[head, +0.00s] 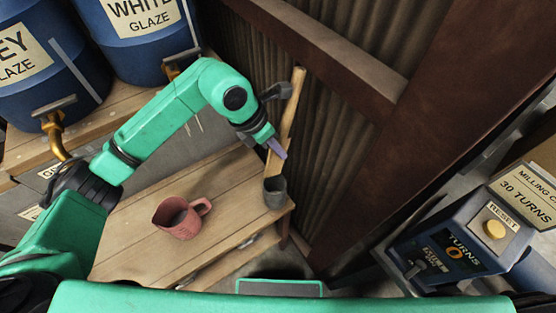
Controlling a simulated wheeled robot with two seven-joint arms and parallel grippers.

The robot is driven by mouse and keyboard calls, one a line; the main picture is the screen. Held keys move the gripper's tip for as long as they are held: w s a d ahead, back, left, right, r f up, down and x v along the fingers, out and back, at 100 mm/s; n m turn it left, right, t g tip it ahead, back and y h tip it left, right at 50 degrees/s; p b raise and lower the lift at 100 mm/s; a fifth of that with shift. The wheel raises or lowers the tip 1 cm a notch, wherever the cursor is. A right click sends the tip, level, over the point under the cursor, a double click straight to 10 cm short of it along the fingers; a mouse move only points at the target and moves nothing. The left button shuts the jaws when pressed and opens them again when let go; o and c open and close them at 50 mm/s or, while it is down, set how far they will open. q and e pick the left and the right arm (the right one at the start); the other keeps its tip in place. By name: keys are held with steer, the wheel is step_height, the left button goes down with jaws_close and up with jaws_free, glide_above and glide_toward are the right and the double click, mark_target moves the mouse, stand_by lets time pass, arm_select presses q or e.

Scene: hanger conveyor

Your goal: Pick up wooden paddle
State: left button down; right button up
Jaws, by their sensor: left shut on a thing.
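The wooden paddle (290,106) is a long, narrow light-brown stick. It stands nearly upright at the right end of the wooden bench, leaning slightly right against the corrugated wall. Its lower end goes down to a small dark grey cup (275,192); whether it stands inside is hard to tell. My left gripper (277,150) reaches from the left and is shut on the paddle just above the cup. My wrist hides part of the paddle's left side. My right gripper is not in view.
A reddish jug (181,217) stands on the wooden bench (130,245), left of the cup. Blue glaze barrels (150,40) with taps stand at upper left. A blue counter box (448,245) with a reset button is at right. A corrugated wall (335,150) stands close behind the paddle.

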arm_select(q)
steer(key=s+a+b, duration=1.1)
steer(key=a, duration=0.5)
steer(key=shift+s+r, duration=0.3)
steer(key=shift+r, duration=0.1)
